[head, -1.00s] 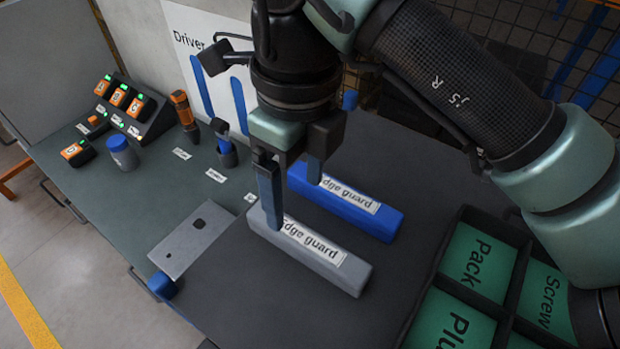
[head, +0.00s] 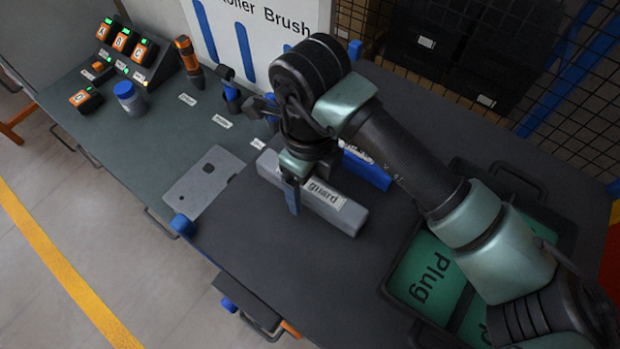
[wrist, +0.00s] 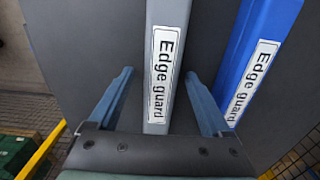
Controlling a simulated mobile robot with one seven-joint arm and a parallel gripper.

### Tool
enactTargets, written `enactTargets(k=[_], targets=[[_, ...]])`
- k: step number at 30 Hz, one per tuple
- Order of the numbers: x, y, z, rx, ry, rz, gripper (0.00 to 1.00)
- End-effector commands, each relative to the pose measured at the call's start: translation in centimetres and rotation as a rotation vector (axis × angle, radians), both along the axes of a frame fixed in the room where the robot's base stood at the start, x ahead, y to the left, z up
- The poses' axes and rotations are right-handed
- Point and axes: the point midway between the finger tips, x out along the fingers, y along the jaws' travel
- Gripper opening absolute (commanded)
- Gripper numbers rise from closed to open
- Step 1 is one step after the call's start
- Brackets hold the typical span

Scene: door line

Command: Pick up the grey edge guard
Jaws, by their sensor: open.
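The grey edge guard (head: 335,207) is a long block with a white label, lying on the dark mat of the bench in the head view. In the wrist view the grey edge guard (wrist: 165,60) runs between the two fingers of my gripper (wrist: 160,100), with a gap on each side. In the head view my gripper (head: 300,190) is at the grey guard, with one finger in front of its near face and the other hidden. The blue edge guard (head: 366,170) lies just behind, partly covered by my arm; it also shows in the wrist view (wrist: 258,50), close to the right finger.
A green-lined tray (head: 415,300) stands to the right, under my arm. A grey plate (head: 208,180) lies to the left. Orange chargers (head: 122,42), a blue-lidded jar (head: 128,97) and drivers (head: 187,58) stand further left. The mat's front part is clear.

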Motion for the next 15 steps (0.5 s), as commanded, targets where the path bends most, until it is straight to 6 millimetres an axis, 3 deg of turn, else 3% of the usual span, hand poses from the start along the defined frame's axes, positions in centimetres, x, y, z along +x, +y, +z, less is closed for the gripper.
enactTargets(k=[10, 15], targets=[[-0.01, -0.01, -1.0, -0.001, 0.0, 0.001, 0.82], [-0.01, 0.01, -0.97, -0.001, -0.001, 0.001, 0.52]])
